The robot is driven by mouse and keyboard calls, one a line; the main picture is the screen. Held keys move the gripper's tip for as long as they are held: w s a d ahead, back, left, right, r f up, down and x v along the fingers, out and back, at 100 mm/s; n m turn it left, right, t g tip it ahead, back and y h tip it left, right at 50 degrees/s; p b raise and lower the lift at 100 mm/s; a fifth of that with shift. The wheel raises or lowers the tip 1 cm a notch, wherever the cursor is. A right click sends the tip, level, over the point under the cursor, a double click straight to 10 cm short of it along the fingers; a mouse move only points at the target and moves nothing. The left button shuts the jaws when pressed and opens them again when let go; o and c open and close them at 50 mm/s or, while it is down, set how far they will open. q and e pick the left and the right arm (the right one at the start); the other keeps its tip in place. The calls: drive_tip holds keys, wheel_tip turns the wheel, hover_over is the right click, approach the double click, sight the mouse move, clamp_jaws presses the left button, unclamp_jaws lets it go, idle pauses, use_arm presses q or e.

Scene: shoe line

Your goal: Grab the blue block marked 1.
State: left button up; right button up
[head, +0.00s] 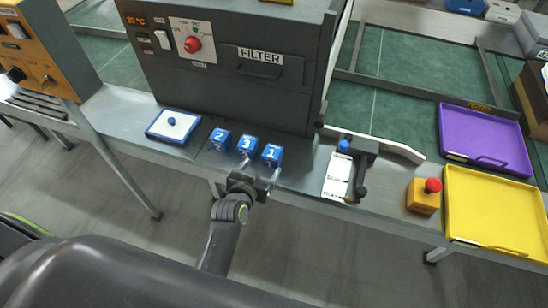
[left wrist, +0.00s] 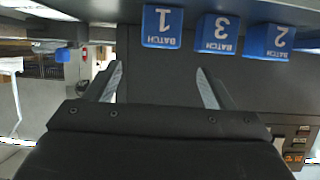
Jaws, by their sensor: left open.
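The blue block marked 1 (head: 272,154) stands on the metal ledge in front of the dark filter machine, at the right end of a row of three. The block marked 3 (head: 246,145) is in the middle and the block marked 2 (head: 219,138) is at the left. My left gripper (head: 259,172) is open and empty in front of blocks 3 and 1. In the left wrist view, which is upside down, block 1 (left wrist: 162,26) shows beyond the open fingers (left wrist: 160,82), apart from them. My right gripper is not in view.
Block 3 (left wrist: 218,33) stands close beside block 1. A blue-rimmed white tray (head: 150,134) lies left of the row. A black and white device (head: 338,176) with a blue knob, a red button box (head: 423,198), and purple (head: 484,140) and yellow (head: 490,210) trays are to the right.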

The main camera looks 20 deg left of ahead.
sight(271, 156)
use_arm(q)
drive_tip(key=b+x, duration=0.2)
drive_tip(key=x, duration=0.1)
drive_tip(key=b+x, duration=0.2)
drive_tip(key=x, duration=0.1)
drive_tip(key=shift+w+d+f, duration=0.1)
drive_tip(key=shift+f, duration=0.25)
drive_tip(key=shift+w+f+b, duration=0.15)
drive_tip(key=shift+w+b, duration=0.5)
drive_tip(key=shift+w, duration=0.05)
drive_tip(key=shift+w+f+b, duration=0.15)
drive_tip(key=shift+w+b, duration=0.1)
drive_tip(key=shift+b, duration=0.25)
drive_tip(key=b+x, duration=0.2)
drive_tip(key=b, duration=0.1)
drive_tip(key=shift+w+f, duration=0.2)
drive_tip(key=shift+f, duration=0.1)
drive_tip(key=shift+b+x, duration=0.9)
drive_tip(key=shift+x, duration=0.05)
drive_tip(key=shift+w+r, duration=0.1)
drive_tip(key=shift+r, duration=0.1)
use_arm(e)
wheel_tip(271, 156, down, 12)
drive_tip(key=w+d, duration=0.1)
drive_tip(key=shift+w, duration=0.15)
use_arm(q)
drive_tip(key=c, duration=1.1)
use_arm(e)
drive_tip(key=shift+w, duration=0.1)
